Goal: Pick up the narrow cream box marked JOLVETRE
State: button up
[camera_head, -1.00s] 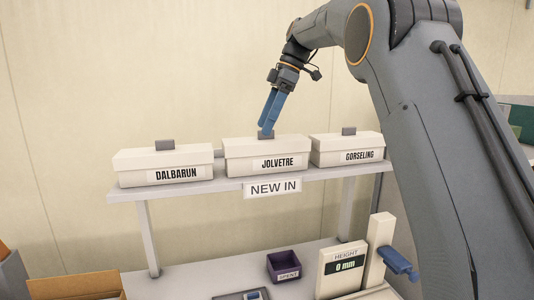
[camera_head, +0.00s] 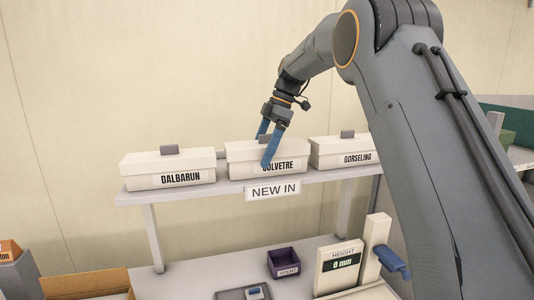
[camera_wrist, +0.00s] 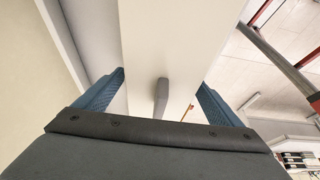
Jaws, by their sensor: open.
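The cream box marked JOLVETRE (camera_head: 240,159) stands in the middle of the raised shelf, lid on. Part of its label is hidden behind a finger. My gripper (camera_head: 266,149) is open at this box, its two blue fingers pointing down, one in front of the label and the other farther back near the lid. In the wrist view the cream lid (camera_wrist: 188,35) with its grey knob (camera_wrist: 161,95) lies between the open fingers (camera_wrist: 160,98). I cannot tell whether the fingers touch the box.
A cream DALBARUN box (camera_head: 145,170) stands to the left and a GORSELING box (camera_head: 330,151) close to the right on the same shelf (camera_head: 225,187). Below are a purple SPENT bin (camera_head: 284,262), a height gauge (camera_head: 338,268) and a small tray (camera_head: 232,295).

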jog(key=shift+f, duration=0.15)
jog(key=shift+c, duration=0.3)
jog(key=c, duration=1.3)
